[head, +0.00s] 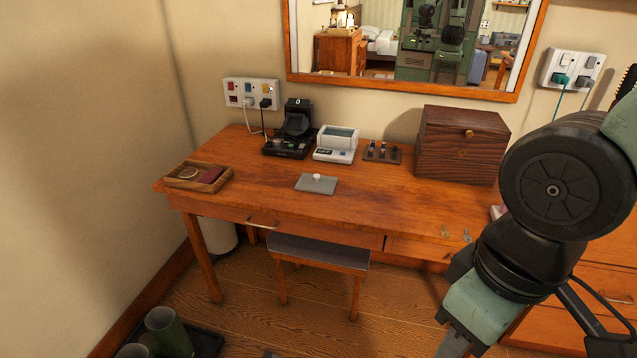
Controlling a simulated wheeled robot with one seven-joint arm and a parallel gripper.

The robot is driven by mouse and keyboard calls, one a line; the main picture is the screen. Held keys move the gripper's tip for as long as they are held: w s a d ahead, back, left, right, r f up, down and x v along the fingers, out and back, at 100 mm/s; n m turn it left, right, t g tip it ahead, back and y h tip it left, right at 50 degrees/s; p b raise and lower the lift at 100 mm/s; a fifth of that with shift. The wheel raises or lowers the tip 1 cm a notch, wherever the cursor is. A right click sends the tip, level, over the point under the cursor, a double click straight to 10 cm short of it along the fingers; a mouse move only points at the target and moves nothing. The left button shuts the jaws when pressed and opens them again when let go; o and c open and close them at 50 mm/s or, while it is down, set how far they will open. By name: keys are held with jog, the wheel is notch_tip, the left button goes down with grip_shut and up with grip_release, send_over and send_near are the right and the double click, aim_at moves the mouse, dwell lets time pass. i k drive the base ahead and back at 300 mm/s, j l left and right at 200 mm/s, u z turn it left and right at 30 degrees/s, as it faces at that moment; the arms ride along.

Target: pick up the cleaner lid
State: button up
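A flat grey plate with a small white knob, which looks like the cleaner lid (316,184), lies on the wooden desk (265,185) near its middle. My arm fills the right side of the head view, in front of the desk's right end. Its links run down out of the bottom edge. My gripper's fingers do not show, so I cannot see whether they hold anything.
A black device (290,135) and a small knobbed board (382,152) stand by the white device. A wooden box (462,145) is at the right, a wooden tray (198,177) at the left. A stool (318,250) sits under the desk's front. Desk space around the lid is clear.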

aim_at(316, 183)
jog(key=i+j, duration=0.25)
jog(key=i+j+z, duration=0.15)
jog(key=j, duration=0.25)
jog(key=i+j, duration=0.3)
jog(key=i+j+z, duration=0.1)
jog(key=j, duration=0.3)
jog(key=i+j, duration=0.35)
jog(key=i+j+z, duration=0.15)
jog(key=j, duration=0.25)
